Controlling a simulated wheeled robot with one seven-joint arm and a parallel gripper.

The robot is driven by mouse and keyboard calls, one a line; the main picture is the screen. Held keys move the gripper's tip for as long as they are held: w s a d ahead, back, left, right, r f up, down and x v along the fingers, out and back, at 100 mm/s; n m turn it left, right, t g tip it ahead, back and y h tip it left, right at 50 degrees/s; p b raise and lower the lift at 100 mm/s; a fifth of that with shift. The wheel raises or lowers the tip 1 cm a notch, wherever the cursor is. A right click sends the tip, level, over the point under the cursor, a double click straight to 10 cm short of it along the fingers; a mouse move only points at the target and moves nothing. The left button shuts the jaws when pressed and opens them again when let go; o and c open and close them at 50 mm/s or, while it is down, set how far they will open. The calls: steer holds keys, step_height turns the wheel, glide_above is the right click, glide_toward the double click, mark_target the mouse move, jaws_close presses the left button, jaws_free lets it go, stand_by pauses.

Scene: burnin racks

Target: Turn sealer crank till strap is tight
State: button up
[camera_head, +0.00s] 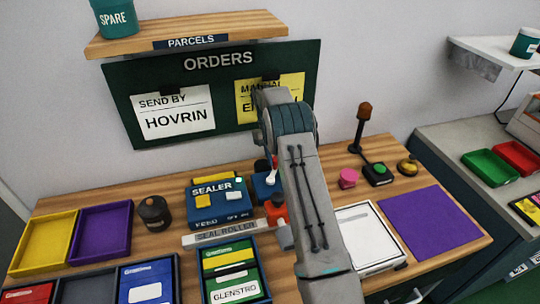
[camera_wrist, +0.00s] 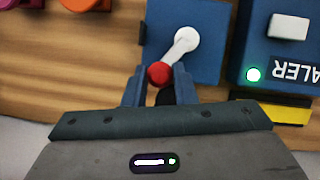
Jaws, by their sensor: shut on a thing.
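The sealer (camera_head: 220,203) is a blue box with yellow and white patches on the wooden bench; its edge also shows in the wrist view (camera_wrist: 290,45). Beside it is a blue crank base (camera_wrist: 210,62) with a white crank arm (camera_wrist: 184,43) ending in a red knob (camera_wrist: 159,73). My gripper (camera_wrist: 159,80) is shut on the red knob, one blue finger on each side. In the wrist view the crank arm slants from its pivot down-left to the knob. In the head view my arm partly covers the crank. I cannot make out the strap.
A grey bar marked SEAL ROLLER (camera_head: 232,234) lies in front of the sealer. A dark round pot (camera_head: 154,213) stands left of it. A pink button (camera_head: 348,178), a white tray (camera_head: 366,238) and a purple mat (camera_head: 433,226) are on the right. The orders board (camera_head: 225,117) hangs behind.

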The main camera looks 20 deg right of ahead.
steer(key=m, duration=0.1)
steer(key=s+d+m+y, duration=0.1)
steer(key=m, duration=0.1)
steer(key=d+m, duration=0.1)
steer(key=shift+s+m+y+b, duration=0.3)
steer(key=shift+y, duration=0.1)
steer(key=shift+s+d+m+t+y+b, duration=0.25)
steer(key=shift+s+m+y, duration=0.25)
steer(key=shift+m, duration=0.7)
steer(key=shift+s+d+m+t+y+b, duration=0.2)
steer(key=shift+s+m+y, duration=0.3)
steer(key=shift+m, duration=0.7)
steer(key=shift+s, duration=0.1)
steer(key=o, duration=1)
steer(key=shift+r, duration=0.1)
steer(key=v, duration=1.3)
steer(key=shift+a+r, duration=0.1)
steer(key=shift+r, duration=0.25)
